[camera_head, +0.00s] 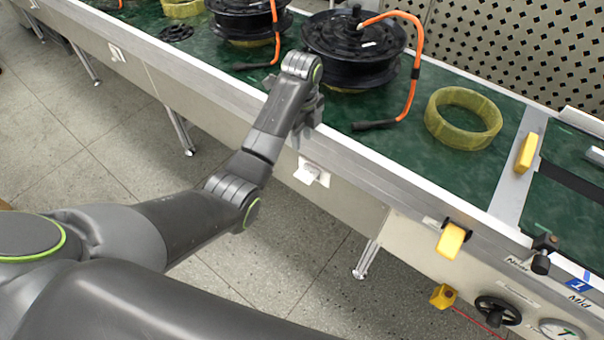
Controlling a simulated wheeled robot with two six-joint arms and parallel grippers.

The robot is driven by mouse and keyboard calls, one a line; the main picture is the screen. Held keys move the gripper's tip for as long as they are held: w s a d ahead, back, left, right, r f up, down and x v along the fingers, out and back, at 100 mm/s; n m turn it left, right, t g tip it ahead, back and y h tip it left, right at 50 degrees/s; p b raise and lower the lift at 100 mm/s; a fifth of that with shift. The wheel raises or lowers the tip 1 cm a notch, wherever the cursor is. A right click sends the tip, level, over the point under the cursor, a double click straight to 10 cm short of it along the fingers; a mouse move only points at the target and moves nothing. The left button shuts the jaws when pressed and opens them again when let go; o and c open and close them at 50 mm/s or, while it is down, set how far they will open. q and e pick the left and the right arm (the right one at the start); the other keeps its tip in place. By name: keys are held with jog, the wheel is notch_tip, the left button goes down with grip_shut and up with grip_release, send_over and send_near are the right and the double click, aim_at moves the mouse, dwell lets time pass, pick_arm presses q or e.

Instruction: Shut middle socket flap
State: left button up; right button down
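A white socket (313,173) is on the side panel of the conveyor, near the middle of the picture. Its flap (306,176) appears to stick out from the plate, so it looks open. My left gripper (298,142) hangs just above this socket, by the conveyor's front edge, pointing down. Its fingers are small and partly hidden, so I cannot tell whether they are open or whether they touch anything. Another white socket (117,52) is on the same panel farther left, and a third (34,4) shows at the top left corner. My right gripper is out of view.
The green conveyor (450,167) carries black motor hubs (353,45) with orange cables (415,75) and a yellow ring (462,118). Yellow boxes (452,240), a handwheel (498,310) and a gauge are at the lower right. The floor below the sockets is clear apart from conveyor legs.

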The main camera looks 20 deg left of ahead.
aim_at(302, 174)
pick_arm(q)
notch_tip(302, 174, down, 15)
jog(key=shift+r+b, duration=0.1)
jog(key=shift+b, duration=0.3)
jog(key=shift+c, duration=0.4)
grip_shut()
